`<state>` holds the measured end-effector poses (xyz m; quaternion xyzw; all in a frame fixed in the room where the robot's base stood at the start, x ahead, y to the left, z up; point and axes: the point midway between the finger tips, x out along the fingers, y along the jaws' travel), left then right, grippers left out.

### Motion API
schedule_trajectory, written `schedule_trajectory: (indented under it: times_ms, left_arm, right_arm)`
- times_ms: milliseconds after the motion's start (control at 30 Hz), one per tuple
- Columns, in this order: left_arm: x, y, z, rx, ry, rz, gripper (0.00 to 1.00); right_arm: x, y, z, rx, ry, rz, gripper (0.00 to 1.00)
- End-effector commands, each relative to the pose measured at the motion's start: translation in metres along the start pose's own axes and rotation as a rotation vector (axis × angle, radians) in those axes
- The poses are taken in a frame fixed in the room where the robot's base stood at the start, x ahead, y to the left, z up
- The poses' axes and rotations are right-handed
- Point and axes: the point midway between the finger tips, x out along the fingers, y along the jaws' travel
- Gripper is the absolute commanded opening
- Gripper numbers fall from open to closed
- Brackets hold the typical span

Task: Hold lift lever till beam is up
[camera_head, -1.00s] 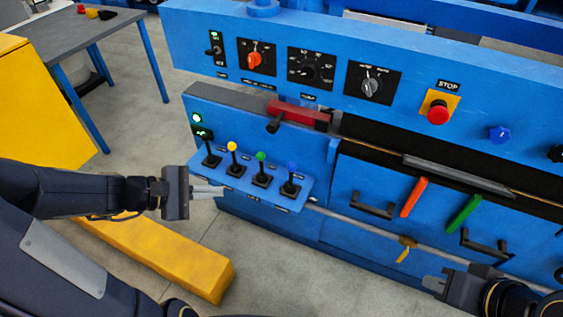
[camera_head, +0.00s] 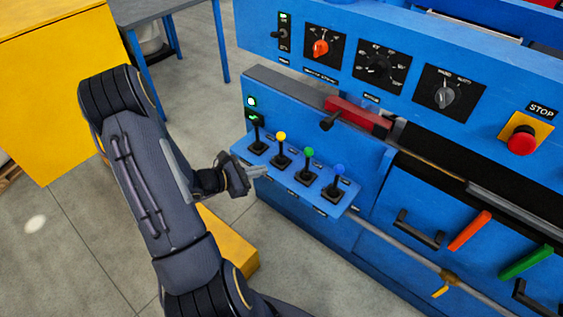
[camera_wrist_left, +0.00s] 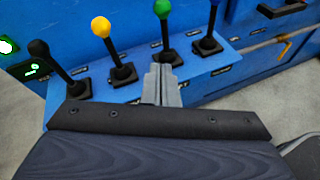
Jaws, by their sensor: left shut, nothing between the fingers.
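Several levers stand on a blue shelf (camera_head: 297,182) of the machine: one with a black knob (camera_head: 256,134), one with a yellow knob (camera_head: 281,149), one with a green knob (camera_head: 308,164) and one with a blue knob (camera_head: 339,184). Their labels are too small to read, so I cannot tell which is the lift lever. My left gripper (camera_head: 262,172) is shut and empty, just in front of the shelf edge. In the left wrist view its fingertips (camera_wrist_left: 161,82) point between the yellow lever (camera_wrist_left: 112,52) and the green lever (camera_wrist_left: 166,35), apparently touching neither. No beam can be made out.
A red handle (camera_head: 358,113) sits above the levers. The upper panel has an orange knob (camera_head: 321,48), a grey knob (camera_head: 444,97) and a red stop button (camera_head: 522,140). A yellow block (camera_head: 232,249) lies on the floor below my left arm. Two green lights glow left of the levers.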

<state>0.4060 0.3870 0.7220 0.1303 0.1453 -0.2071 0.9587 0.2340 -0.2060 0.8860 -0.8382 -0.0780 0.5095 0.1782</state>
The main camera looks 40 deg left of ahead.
Motion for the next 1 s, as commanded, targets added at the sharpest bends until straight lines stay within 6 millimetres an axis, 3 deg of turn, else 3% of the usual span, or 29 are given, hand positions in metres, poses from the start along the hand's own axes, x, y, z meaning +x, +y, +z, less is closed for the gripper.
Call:
schedule_trajectory:
  times_ms: [500, 700, 1000]
  left_arm:
    - [0.100, -0.002, 0.002, 0.001, -0.002, -0.005, 0.00]
    - [0.117, -0.001, 0.023, 0.002, -0.001, -0.003, 0.00]
    - [0.123, -0.001, 0.029, 0.000, 0.000, -0.001, 0.00]
  right_arm:
    - [0.003, 0.001, 0.001, 0.000, 0.000, 0.000, 0.00]
    - [-0.001, -0.001, -0.001, 0.000, 0.000, 0.000, 0.00]
    - [-0.002, -0.001, -0.001, 0.000, 0.000, 0.000, 0.00]
